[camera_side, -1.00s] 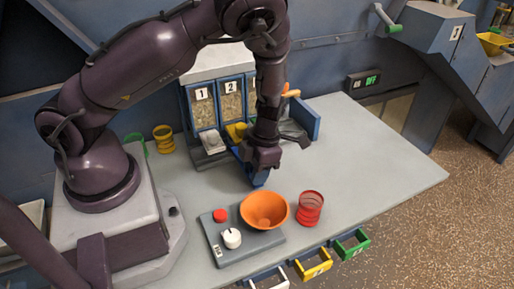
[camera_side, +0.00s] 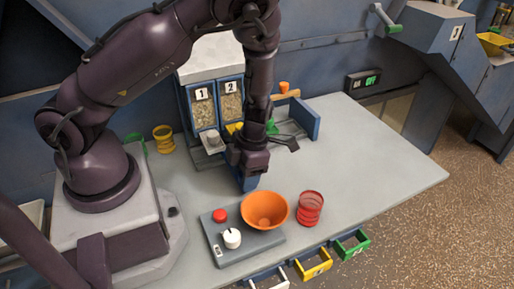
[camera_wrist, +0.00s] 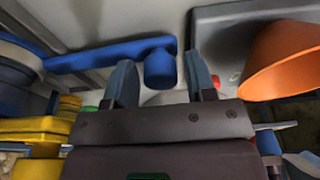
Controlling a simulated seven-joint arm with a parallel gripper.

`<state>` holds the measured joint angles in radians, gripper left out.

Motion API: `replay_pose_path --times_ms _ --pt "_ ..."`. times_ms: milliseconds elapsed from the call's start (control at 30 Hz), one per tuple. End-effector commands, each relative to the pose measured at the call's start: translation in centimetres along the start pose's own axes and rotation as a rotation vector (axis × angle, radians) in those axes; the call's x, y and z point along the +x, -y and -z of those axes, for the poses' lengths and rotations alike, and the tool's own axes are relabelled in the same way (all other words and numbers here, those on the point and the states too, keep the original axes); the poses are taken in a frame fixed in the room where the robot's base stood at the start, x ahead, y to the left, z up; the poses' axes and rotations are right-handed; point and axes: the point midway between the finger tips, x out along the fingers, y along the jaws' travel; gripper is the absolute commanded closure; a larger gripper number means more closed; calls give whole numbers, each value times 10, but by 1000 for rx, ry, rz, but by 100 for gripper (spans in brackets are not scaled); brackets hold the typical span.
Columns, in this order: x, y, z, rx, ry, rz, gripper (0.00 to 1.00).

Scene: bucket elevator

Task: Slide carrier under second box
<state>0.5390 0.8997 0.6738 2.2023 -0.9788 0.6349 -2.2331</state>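The second box (camera_side: 230,106), labelled 2, stands with the first box (camera_side: 203,113) in the row at the back, behind my gripper. In the wrist view the blue carrier (camera_wrist: 105,55) shows as a long bar with a round knob at its right end. My gripper (camera_wrist: 161,75) has its two grey-blue fingers on either side of this knob, with gaps showing, so it looks open. In the side view my gripper (camera_side: 247,187) points down in front of the boxes, with blue at its tip. My arm hides the third bay and much of the carrier, so its exact alignment under a box is unclear.
An orange bowl (camera_side: 264,210) sits on a grey panel with a red button (camera_side: 219,215) and white dial (camera_side: 232,238), close in front of my gripper. A red cup (camera_side: 310,208) stands right of it. The table's right side is clear.

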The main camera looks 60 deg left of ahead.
Motion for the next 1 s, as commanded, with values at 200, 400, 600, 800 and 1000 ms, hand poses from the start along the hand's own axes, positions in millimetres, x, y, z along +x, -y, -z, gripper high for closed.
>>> replay_pose_path --times_ms 200,400,600,800,1000 --pt "0 0 0 0 -1 0 44" --pt "-8 0 -1 2 2 0 44" --pt "-28 1 0 2 2 1 44" --pt "-48 1 -1 4 2 1 44" --pt "-59 0 0 1 0 0 44"
